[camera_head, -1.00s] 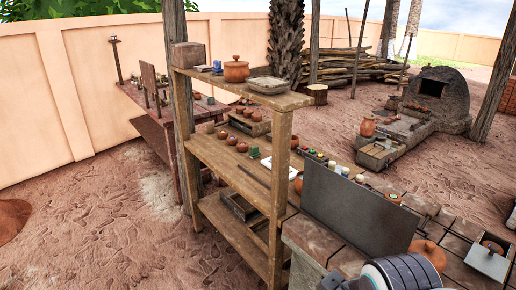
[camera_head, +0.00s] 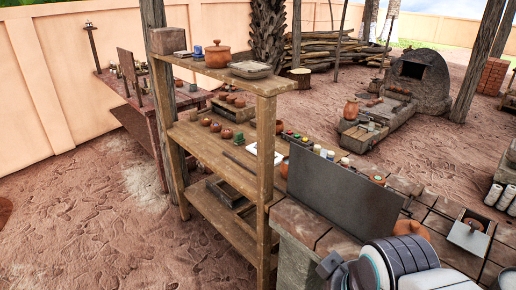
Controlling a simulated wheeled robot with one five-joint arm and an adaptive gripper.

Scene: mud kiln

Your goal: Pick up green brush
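I cannot make out a green brush in this view. A small green item (camera_head: 238,138) sits on the middle board of the wooden shelf (camera_head: 262,190), too small to identify. Part of my arm, white with dark ribs, shows at the bottom right, in front of the brick-topped counter (camera_head: 330,243). My gripper is not visible.
A grey upright panel (camera_head: 340,200) stands on the counter beside the shelf. Clay pots, including a lidded pot (camera_head: 217,55), stand on the shelf. A table (camera_head: 135,95) is at the back left and a domed oven (camera_head: 419,82) at the back right. Bare ground lies at left.

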